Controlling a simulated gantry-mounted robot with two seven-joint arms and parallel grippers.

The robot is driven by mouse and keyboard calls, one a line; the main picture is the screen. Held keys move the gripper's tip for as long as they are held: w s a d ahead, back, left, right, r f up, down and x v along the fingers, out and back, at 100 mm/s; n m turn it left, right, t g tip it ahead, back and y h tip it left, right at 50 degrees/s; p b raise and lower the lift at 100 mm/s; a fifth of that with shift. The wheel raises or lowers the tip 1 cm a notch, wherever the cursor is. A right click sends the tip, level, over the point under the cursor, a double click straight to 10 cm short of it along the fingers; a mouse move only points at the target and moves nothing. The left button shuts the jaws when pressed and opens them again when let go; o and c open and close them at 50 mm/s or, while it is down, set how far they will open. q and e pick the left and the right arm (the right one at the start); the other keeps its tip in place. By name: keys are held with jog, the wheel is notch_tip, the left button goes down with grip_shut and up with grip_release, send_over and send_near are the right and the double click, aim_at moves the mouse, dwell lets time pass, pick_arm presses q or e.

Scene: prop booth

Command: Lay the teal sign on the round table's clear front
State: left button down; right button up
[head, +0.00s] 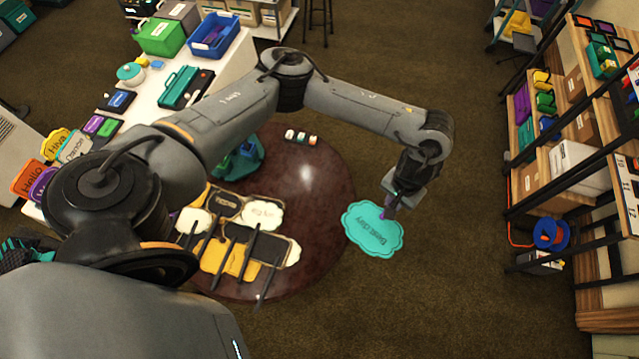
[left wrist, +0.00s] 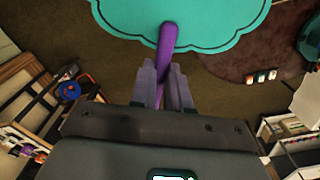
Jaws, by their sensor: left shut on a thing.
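The teal sign (head: 372,230), a scalloped board with dark lettering, hangs in the air at the right edge of the round table (head: 310,185), partly over the floor. My left gripper (head: 389,212) is shut on its purple handle; the left wrist view shows the handle (left wrist: 166,45) between the fingers (left wrist: 164,82) and the teal board (left wrist: 200,18) beyond. The dark red round table also shows in the left wrist view (left wrist: 255,68). My right gripper is in neither view.
Several black, cream and yellow stick signs (head: 238,235) cover the table's lower left. Small blocks (head: 301,137) stand at its back. The table's middle and right are bare. A white counter (head: 145,100) with boxes is at left; shelving (head: 560,130) is at right.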

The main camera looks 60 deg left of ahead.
pick_arm(q)
jog(key=s+a+f+n+b, duration=0.1)
jog(key=s+a+f+b, duration=0.2)
jog(key=f, duration=0.6)
jog(key=s+f+n+b, duration=0.2)
jog(key=s+f+b, duration=0.25)
jog(key=f, duration=0.35)
jog(key=s+a+f+n+b, duration=0.2)
jog(key=s+a+f+b, duration=0.2)
jog(key=s+a+f, duration=0.7)
jog(key=b, duration=0.5)
send_over(316, 204)
notch_tip(316, 204, down, 6)
jog(key=shift+s+d, duration=0.1)
notch_tip(316, 204, down, 3)
jog(key=shift+f+b, duration=0.15)
jog(key=shift+b, duration=0.75)
jog(key=shift+f, duration=0.3)
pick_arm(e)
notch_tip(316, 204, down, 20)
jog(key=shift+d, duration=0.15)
pick_arm(q)
jog(key=shift+f, duration=0.15)
jog(key=c, duration=1.1)
grip_release()
